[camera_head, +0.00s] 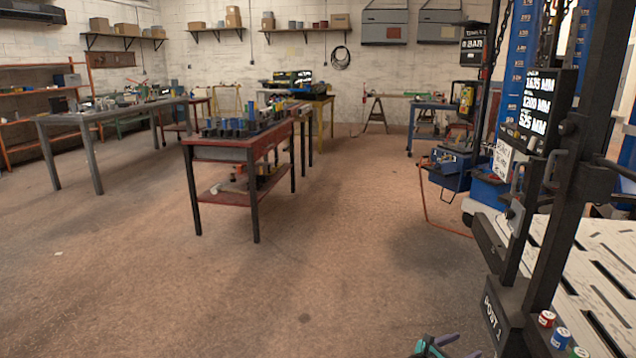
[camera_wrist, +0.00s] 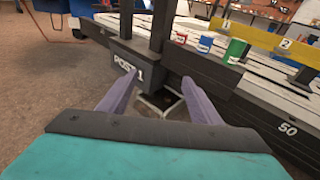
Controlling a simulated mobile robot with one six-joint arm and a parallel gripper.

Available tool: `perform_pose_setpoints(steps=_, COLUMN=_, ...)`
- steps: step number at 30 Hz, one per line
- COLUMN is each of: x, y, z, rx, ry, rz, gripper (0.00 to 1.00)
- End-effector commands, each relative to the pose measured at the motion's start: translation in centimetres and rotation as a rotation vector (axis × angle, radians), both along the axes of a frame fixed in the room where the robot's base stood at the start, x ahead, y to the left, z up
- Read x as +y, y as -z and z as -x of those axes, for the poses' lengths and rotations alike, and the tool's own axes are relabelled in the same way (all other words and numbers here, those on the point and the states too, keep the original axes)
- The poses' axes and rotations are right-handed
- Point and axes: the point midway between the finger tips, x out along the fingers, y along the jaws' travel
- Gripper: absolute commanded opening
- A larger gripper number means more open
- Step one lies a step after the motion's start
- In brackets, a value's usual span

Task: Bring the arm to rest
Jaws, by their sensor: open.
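My gripper (camera_wrist: 160,98) shows in the wrist view with its two purple fingers spread wide apart. Nothing is between the fingertips. It points toward the dark post base (camera_wrist: 128,72) marked "POST 1", which stands beyond the fingers. In the head view only a small part of my gripper (camera_head: 440,346) shows at the bottom edge, in front and to the left of the post base (camera_head: 497,318). The rest of my arm is out of the frame there.
A slotted white bench (camera_head: 600,260) stands at the right, with red, blue and green cans (camera_head: 561,337) on its near edge. A red-topped worktable (camera_head: 240,140) stands farther back. A grey table (camera_head: 110,112) is at the left. The floor (camera_head: 300,270) between is open.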

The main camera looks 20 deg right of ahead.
Motion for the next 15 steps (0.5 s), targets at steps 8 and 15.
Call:
perform_pose_setpoints(steps=8, x=8.9, y=1.8, z=-2.1, rx=-0.056, ry=-0.022, rz=-0.169, gripper=0.58)
perform_pose_setpoints(steps=15, x=17.0, y=4.4, z=-1.3, rx=-0.135, ry=0.031, rz=-0.349, gripper=0.58)
